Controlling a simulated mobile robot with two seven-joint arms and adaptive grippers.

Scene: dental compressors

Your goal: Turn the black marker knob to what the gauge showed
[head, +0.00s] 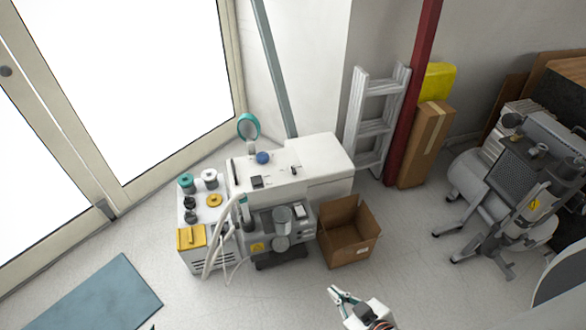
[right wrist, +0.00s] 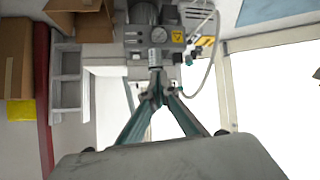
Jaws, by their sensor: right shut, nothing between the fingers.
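The white dental compressor (head: 325,160) stands left of centre in the head view. A small black knob (head: 294,170) sits on its top; I cannot read its setting or tell whether it is the marker knob. My left gripper is out of view.
A blue knob (head: 262,158) and a black switch (head: 257,181) share the unit's top. An open cardboard box (head: 347,250) stands right of the unit. A ladder (head: 373,125) leans behind, and a grey machine (head: 520,180) stands far right. Floor in front is clear.

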